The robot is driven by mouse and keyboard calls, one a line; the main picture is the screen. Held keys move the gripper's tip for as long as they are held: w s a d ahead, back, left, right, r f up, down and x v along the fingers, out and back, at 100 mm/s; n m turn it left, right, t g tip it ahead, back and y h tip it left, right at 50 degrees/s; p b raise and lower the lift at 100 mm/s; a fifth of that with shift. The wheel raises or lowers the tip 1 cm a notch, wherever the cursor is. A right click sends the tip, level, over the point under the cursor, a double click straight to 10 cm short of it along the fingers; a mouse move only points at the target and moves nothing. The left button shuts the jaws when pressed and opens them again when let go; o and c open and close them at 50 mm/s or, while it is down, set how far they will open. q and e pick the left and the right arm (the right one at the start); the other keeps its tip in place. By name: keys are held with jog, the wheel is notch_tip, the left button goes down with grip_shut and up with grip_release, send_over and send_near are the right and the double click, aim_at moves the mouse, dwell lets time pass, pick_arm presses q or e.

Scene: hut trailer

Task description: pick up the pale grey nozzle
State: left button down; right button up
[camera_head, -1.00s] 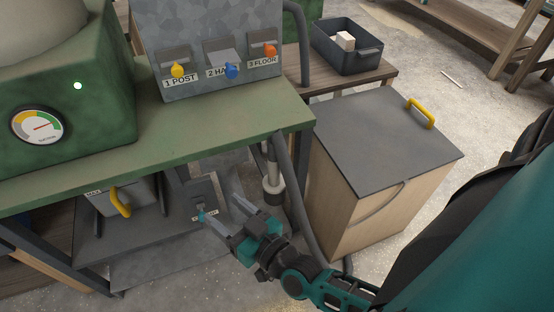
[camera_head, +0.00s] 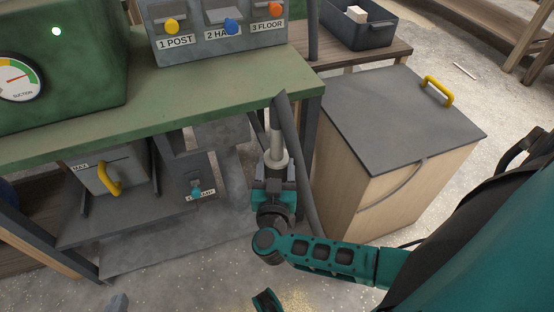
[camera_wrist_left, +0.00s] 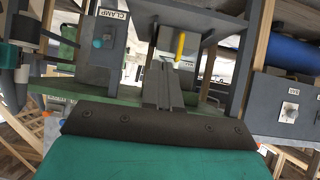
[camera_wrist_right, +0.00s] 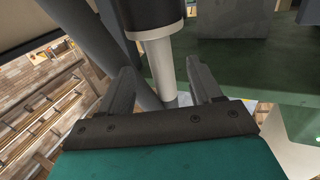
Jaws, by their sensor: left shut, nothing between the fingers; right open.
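The pale grey nozzle (camera_head: 277,147) hangs upright beside the green bench's front right corner. It also shows in the right wrist view (camera_wrist_right: 162,66) as a pale cylinder with a dark collar. My right gripper (camera_head: 274,168) is open at the nozzle. In the right wrist view its two fingers (camera_wrist_right: 163,84) lie on either side of the cylinder, with gaps visible on both sides; the exact depth is hard to tell. My left gripper (camera_wrist_left: 163,85) is shut and empty; in the head view only its grey tip (camera_head: 118,303) shows at the bottom edge.
A dark hose (camera_head: 296,160) runs close beside the nozzle. The green bench (camera_head: 200,88) overhangs a lower shelf with a clamp box (camera_head: 186,178) and a yellow-handled bin (camera_head: 110,172). A wooden cabinet (camera_head: 400,115) stands to the right.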

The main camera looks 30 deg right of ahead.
aim_at(277, 154)
jog(key=shift+x, duration=0.8)
jog(key=x, duration=0.1)
jog(key=b+x, duration=0.1)
jog(key=x, duration=0.1)
jog(key=b+x, duration=0.1)
jog(key=shift+w+d+f, duration=0.1)
jog(key=shift+w+f, duration=0.05)
jog(key=shift+f, duration=0.2)
jog(key=shift+w+d+r+b, duration=0.1)
jog(key=shift+w+d+b, duration=0.15)
jog(key=shift+w+b, duration=0.05)
pick_arm(q)
jog(key=shift+w+d+f, duration=0.15)
jog(key=shift+d+f, duration=0.3)
jog(key=shift+d, duration=0.2)
jog(key=shift+a, duration=0.2)
pick_arm(e)
grip_shut()
